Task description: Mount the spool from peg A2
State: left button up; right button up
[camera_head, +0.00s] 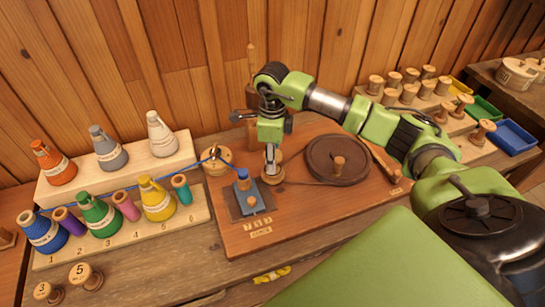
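My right gripper (270,165) points down at the winder's driven end, on the red-brown wooden board (310,212). A pale wooden spool-like piece (276,174) shows around and beside its fingertips. I cannot tell whether the fingers grip it or only stand over it. A belt runs from there to the dark round wheel (338,165) with a wooden knob. Several bare wooden spools (427,87) stand on the stepped peg rack (425,104) at the back right. Its peg labels are not readable, so I cannot pick out A2. My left gripper is not in view.
A blue post (243,177) on a dark base stands left of the gripper. Blue thread runs to it from the blue cone (44,233) past a round wooden piece (218,160). Coloured cones fill the left racks. Blue, green and yellow trays (514,138) sit right.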

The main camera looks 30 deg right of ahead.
jog(key=shift+f+b, duration=0.35)
jog(key=shift+f, duration=0.15)
jog(key=o, duration=0.8)
jog(key=shift+r+p, duration=3.4)
jog(key=shift+r, duration=2.15)
jog(key=shift+s+f, duration=0.1)
